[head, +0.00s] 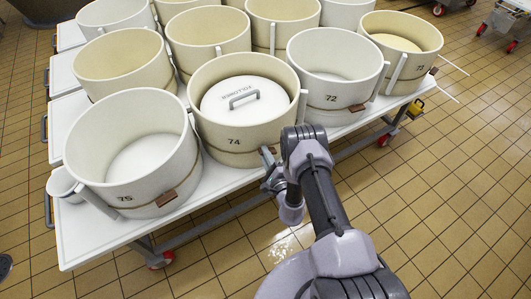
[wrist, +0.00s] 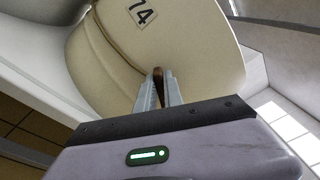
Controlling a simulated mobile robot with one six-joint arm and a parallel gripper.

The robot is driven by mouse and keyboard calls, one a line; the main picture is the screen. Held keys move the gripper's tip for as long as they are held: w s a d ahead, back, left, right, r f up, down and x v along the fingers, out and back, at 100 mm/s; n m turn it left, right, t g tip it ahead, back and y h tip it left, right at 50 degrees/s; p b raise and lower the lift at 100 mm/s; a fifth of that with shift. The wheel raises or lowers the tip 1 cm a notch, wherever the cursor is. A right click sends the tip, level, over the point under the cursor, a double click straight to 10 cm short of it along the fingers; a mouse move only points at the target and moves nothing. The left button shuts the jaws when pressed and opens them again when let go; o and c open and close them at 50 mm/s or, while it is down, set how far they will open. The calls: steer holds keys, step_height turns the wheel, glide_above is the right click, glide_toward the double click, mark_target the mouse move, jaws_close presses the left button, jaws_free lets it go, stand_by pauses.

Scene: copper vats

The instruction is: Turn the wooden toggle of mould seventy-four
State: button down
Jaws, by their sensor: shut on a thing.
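Mould seventy-four (head: 232,140) is a cream round tub with the number 74 on its side and a lid marked FOLLOWER (head: 243,100) inside. It stands near the front edge of the white table. The wrist view shows its wall (wrist: 195,55) and a cord running around it. My gripper (head: 267,156) is at the lower front right of this mould. In the wrist view my gripper (wrist: 159,84) is shut on the small brown wooden toggle (wrist: 158,73), whose end shows between the fingertips. The toggle's far side is hidden.
Mould 75 (head: 128,168) stands to the left and mould 72 (head: 338,92) to the right, both close by. Their brown toggles show low on their sides. The table's front edge (head: 215,188) runs below my gripper. Tiled floor to the right is open.

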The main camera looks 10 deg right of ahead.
steer(key=n, duration=0.4)
steer(key=shift+f+n+p, duration=0.3)
steer(key=shift+f+n, duration=0.1)
stand_by(0.5)
steer(key=c, duration=1.5)
jaws_free()
steer(key=shift+o, duration=0.2)
